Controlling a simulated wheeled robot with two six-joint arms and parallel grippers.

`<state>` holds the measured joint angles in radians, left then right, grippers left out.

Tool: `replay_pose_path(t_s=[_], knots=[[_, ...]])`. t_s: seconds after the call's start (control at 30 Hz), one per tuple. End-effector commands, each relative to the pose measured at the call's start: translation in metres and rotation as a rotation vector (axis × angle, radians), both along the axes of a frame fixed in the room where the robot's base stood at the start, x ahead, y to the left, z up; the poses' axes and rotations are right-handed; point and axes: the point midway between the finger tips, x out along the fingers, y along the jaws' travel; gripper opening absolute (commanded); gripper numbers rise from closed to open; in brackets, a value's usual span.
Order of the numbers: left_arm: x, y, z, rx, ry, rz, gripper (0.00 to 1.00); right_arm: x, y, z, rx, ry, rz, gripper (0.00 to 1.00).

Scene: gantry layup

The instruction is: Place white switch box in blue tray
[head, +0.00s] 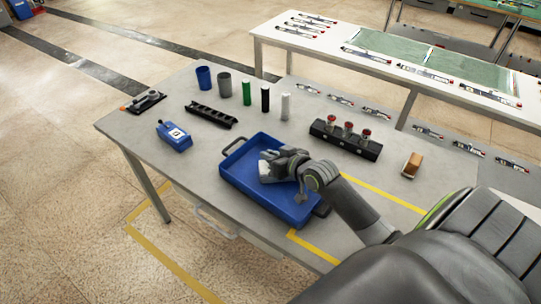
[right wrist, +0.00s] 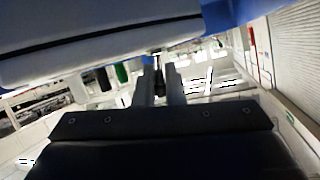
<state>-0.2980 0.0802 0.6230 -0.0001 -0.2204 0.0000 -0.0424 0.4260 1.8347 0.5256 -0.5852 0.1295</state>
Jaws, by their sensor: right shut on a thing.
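The blue tray (head: 238,168) lies on the grey table with a dark handle at each end. My right gripper (head: 272,165) is over the inside of the tray, shut on the white switch box (head: 266,170). The box is at the gripper's left side, partly covered by the fingers. I cannot tell whether it touches the tray floor. In the right wrist view, a pale body with a dark seam fills the top left, with blue beside it. The right gripper's fingers (right wrist: 160,85) show in the middle there. My left gripper is not in view.
A blue device (head: 174,136) and a black slotted rack (head: 211,115) are left of the tray. Several cups and cylinders (head: 246,92) stand behind. A black block with red-topped parts (head: 345,140) and a brown-and-white block (head: 412,164) are to the right. Bare table lies around the tray.

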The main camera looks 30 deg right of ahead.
Motion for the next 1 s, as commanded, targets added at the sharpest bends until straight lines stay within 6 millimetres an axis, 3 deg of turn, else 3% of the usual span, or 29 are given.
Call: replay_pose_path(t_s=[0.23, 0.27, 0.43, 0.77, 1.0], knots=[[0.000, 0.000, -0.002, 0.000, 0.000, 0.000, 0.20, 0.000, 0.000, -0.002, 0.000, -0.001, 0.001, 0.00], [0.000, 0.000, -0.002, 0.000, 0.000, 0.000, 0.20, 0.000, 0.000, -0.002, -0.001, 0.000, 0.000, 0.11], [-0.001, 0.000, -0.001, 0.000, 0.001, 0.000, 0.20, 0.000, 0.000, -0.001, -0.001, 0.000, 0.000, 0.32], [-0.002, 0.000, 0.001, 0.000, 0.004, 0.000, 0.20, 0.000, 0.000, 0.003, -0.001, 0.000, 0.000, 0.32], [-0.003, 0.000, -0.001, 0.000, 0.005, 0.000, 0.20, -0.030, -0.005, 0.012, -0.005, 0.002, 0.002, 0.32]])
